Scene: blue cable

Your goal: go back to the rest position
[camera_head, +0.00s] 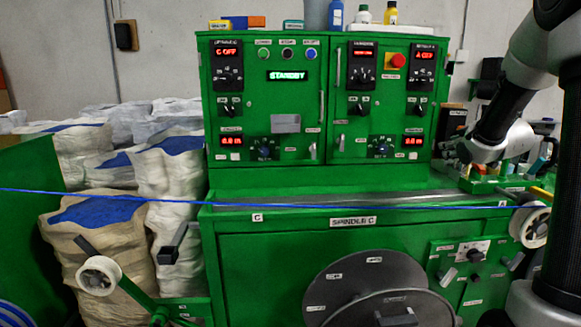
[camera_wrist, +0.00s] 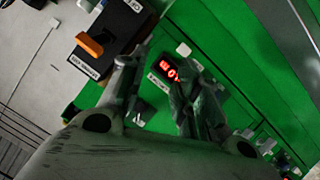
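My arm comes in from the right side of the head view, its white wrist (camera_head: 497,146) beside the right end of the green machine cabinet (camera_head: 270,182). In the wrist view my gripper (camera_wrist: 160,82) has its two grey fingers apart, with green surface and a red display (camera_wrist: 170,73) showing beyond the gap. Nothing is visible between the fingers. The blue cable (camera_head: 330,207) runs nearly level across the front of the machine in the head view, from the left edge to the white pulley (camera_head: 530,224). My gripper is apart from it, higher up.
A dark box with an orange switch (camera_wrist: 90,44) shows beyond the fingers. Several filled sacks (camera_head: 170,180) stand at left. A second white roller (camera_head: 98,276) is at lower left, and a large grey disc (camera_head: 370,285) at lower front. Bottles (camera_head: 390,13) stand on the cabinet top.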

